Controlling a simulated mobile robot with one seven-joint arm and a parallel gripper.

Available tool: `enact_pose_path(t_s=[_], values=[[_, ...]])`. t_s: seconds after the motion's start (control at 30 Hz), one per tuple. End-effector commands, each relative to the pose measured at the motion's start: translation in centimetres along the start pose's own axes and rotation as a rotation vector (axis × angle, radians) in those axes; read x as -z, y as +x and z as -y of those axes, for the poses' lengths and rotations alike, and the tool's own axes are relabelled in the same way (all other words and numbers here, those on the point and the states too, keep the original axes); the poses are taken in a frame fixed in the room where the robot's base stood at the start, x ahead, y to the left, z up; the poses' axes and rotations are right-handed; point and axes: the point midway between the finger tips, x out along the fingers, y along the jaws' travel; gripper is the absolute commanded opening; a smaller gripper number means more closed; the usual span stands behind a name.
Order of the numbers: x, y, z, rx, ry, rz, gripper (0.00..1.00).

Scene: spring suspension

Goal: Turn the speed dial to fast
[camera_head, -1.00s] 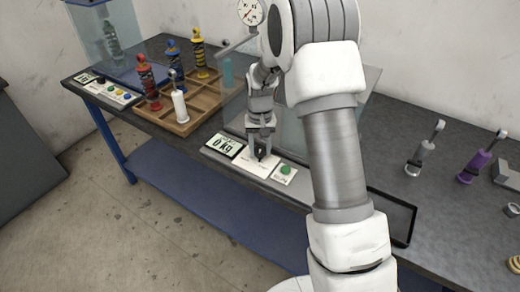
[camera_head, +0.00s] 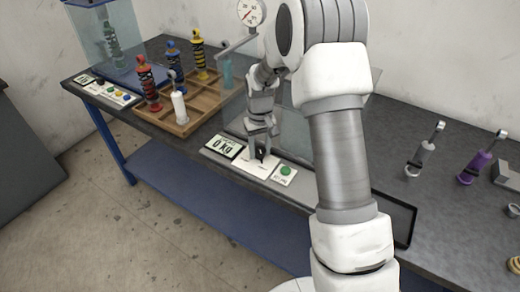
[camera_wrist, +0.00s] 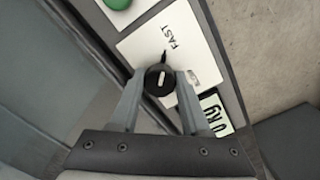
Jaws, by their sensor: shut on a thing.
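The speed dial is a black round knob (camera_wrist: 159,79) with a white mark, on a white plate (camera_wrist: 196,38). The plate reads FAST on one side; a second label is partly covered by a finger. My gripper (camera_wrist: 160,90) is shut on the knob, one finger on each side, in the wrist view. A thin black pointer line shows beside the knob, towards the FAST word. In the head view my gripper (camera_head: 262,155) points down at the plate (camera_head: 258,166) on the bench's front edge, and the knob is small and dark between the fingers.
A display reading 0 kg (camera_head: 224,146) sits left of the plate, and a green button (camera_head: 286,170) sits right. A wooden tray (camera_head: 182,128) with coloured shock absorbers stands further left. A clear panel stands behind my gripper. A black shallow tray (camera_head: 398,218) lies to the right.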

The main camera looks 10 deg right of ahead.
Motion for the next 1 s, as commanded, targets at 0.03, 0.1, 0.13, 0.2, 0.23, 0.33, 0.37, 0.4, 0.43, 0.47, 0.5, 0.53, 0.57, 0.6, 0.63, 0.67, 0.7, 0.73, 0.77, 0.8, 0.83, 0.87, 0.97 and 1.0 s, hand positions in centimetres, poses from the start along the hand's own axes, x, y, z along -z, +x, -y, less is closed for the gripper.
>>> enact_pose_path(t_s=[0.03, 0.1, 0.13, 0.2, 0.23, 0.33, 0.37, 0.4, 0.43, 0.47, 0.5, 0.53, 0.57, 0.6, 0.63, 0.67, 0.7, 0.73, 0.77, 0.8, 0.83, 0.87, 0.97, 1.0], values=[[0.0, -0.1, 0.0, 0.000, 0.000, -0.001, 0.00], [0.0, -0.1, 0.0, 0.000, 0.000, -0.001, 0.50], [0.0, -0.1, 0.0, 0.000, 0.001, -0.001, 0.55], [0.0, -0.1, 0.0, 0.000, 0.001, -0.001, 0.68], [0.0, -0.1, 0.0, 0.000, 0.001, -0.001, 0.73], [0.0, 0.0, 0.0, 0.000, 0.001, 0.000, 0.76], [0.0, 0.0, 0.0, 0.000, 0.001, 0.000, 0.76], [0.0, 0.0, 0.0, 0.000, 0.001, 0.000, 0.76], [0.0, 0.0, 0.0, 0.000, 0.001, 0.000, 0.76], [0.0, 0.0, 0.0, 0.000, 0.001, 0.000, 0.76], [0.0, 0.0, 0.0, 0.000, 0.001, 0.000, 0.76], [0.0, -0.1, 0.0, 0.000, 0.001, 0.000, 0.76], [0.0, -0.2, 0.0, 0.000, 0.001, -0.001, 0.76], [0.0, -0.4, 0.0, 0.000, 0.001, -0.001, 0.76], [0.1, -0.6, 0.0, 0.000, 0.001, -0.002, 0.76], [0.1, -0.9, 0.0, 0.000, 0.002, -0.003, 0.76], [0.1, -1.5, 0.0, -0.001, 0.002, -0.004, 0.76], [0.1, -2.0, 0.0, -0.001, 0.002, -0.005, 0.76], [0.1, -2.5, 0.0, -0.001, 0.002, -0.005, 0.76], [0.1, -3.4, 0.0, -0.001, 0.002, -0.006, 0.76], [0.1, -4.1, 0.0, -0.001, 0.002, -0.006, 0.76], [0.1, -4.8, 0.0, -0.001, 0.002, -0.007, 0.76], [0.1, -7.3, 0.0, -0.001, 0.002, -0.006, 0.76], [0.1, -8.4, 0.0, -0.001, 0.002, -0.006, 0.76]])
